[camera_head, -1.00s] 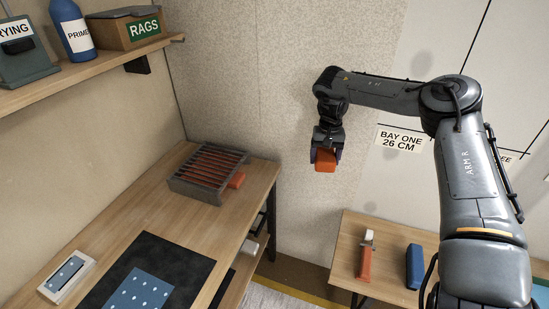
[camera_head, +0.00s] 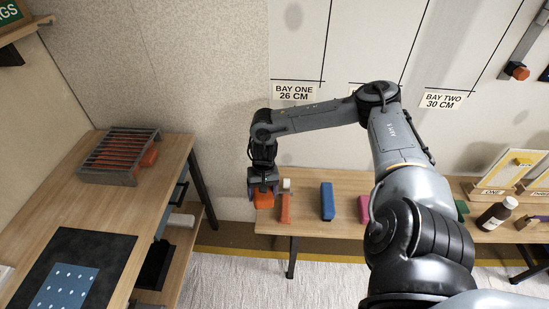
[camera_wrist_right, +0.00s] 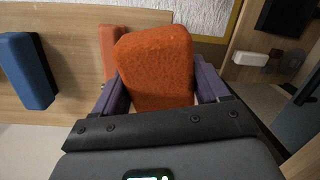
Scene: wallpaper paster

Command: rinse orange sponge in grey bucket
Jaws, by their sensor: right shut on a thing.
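My right gripper (camera_head: 263,191) is shut on the orange sponge (camera_head: 264,201), near the left end of the far table. In the right wrist view the sponge (camera_wrist_right: 155,68) sits between the two purple-grey fingers, its rough orange face toward the camera. I cannot tell from these views how far it is above the table. I see no grey bucket in either view. My left gripper is not in view.
The far table (camera_head: 340,182) holds an orange-red block (camera_head: 285,208), a blue block (camera_head: 327,201), a pink block (camera_head: 364,209) and a dark bottle (camera_head: 495,214). A slatted grey rack (camera_head: 120,154) stands on the left bench (camera_head: 60,211). Open floor (camera_head: 235,275) lies between them.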

